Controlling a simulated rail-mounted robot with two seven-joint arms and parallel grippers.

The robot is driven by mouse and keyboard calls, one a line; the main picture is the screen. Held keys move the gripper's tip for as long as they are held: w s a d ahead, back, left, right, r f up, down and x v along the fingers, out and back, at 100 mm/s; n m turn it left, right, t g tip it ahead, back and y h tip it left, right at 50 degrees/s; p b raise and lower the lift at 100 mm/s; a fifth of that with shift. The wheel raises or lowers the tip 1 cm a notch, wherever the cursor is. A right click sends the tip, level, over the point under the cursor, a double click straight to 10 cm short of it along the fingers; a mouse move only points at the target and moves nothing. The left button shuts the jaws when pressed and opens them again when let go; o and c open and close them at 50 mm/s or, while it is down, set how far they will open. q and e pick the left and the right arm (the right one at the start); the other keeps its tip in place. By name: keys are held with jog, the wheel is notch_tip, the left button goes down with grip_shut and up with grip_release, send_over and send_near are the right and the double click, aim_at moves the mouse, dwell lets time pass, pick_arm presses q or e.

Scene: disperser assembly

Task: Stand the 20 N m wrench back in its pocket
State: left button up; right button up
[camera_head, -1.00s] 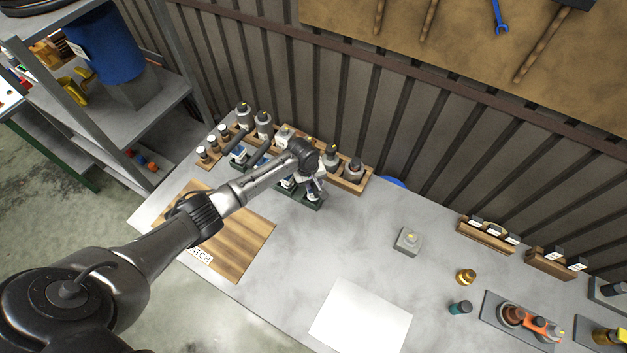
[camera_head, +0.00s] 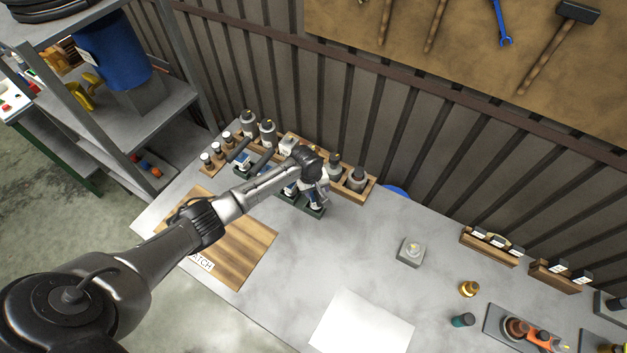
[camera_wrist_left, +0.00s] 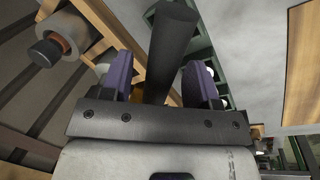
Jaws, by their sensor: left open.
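My left gripper (camera_head: 318,196) is at the right end of the dark green rack (camera_head: 285,196) at the back of the bench. In the left wrist view its two purple-padded fingers (camera_wrist_left: 160,78) are open, one on each side of a thick dark cylindrical handle (camera_wrist_left: 172,50). Gaps show beside the handle, and I cannot read any torque label, so I cannot tell if it is the 20 N m wrench. Other dark handles (camera_head: 238,150) stick up from the left part of the rack. My forearm and wrist hide much of the rack and its pockets. My right gripper is not in view.
A wooden rack (camera_head: 352,190) with grey-capped bottles stands behind, against the ribbed wall. A wooden board (camera_head: 240,240) lies in front. A grey block (camera_head: 411,252), a white sheet (camera_head: 360,325) and small parts lie to the right. The bench middle is mostly clear.

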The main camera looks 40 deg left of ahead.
pick_arm(q)
notch_tip(320, 180, up, 11)
jog(key=s+a, duration=0.1)
jog(key=s, duration=0.1)
jog(key=s+d+f+m, duration=0.35)
jog(key=s+d, duration=0.25)
jog(key=s, duration=0.2)
jog(key=s+d+f+m, duration=0.3)
jog(key=s+d+m, duration=0.25)
jog(key=s, duration=0.25)
jog(key=s+d+r+m+t, duration=0.1)
jog(key=s+r+m, duration=0.1)
jog(key=s, duration=0.6)
jog(key=s+d+r+m+y, duration=0.1)
jog(key=s+r+m, duration=0.1)
jog(key=s, duration=0.6)
jog(key=shift+d+r+t, duration=0.15)
jog(key=shift+r+t, duration=0.25)
jog(key=shift+r, duration=0.1)
jog(key=shift+r+p, duration=0.1)
jog(key=shift+p, duration=0.25)
